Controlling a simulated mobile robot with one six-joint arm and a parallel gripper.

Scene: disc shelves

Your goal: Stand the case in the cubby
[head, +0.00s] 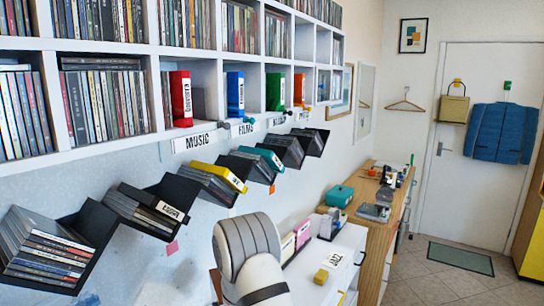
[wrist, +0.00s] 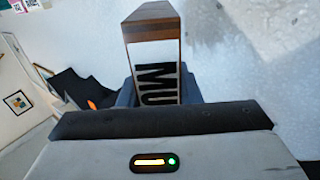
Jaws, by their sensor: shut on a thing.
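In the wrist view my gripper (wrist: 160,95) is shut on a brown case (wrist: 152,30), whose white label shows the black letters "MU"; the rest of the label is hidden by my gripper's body. The case stands out beyond the jaws, before a pale wall. In the head view my jaws are hidden behind my arm. The row of open cubbies holds a red case (head: 181,98) above the "MUSIC" label (head: 195,142), a blue case (head: 235,94) above "FILMS" (head: 243,129), then a green case (head: 275,91) and an orange case (head: 299,89).
Black sloping bins (head: 95,225) full of discs jut from the wall below the cubbies. Packed disc shelves (head: 100,52) surround the cubbies. A white cabinet (head: 330,262) and a wooden counter (head: 372,226) stand along the wall. The tiled floor (head: 430,285) at right is open.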

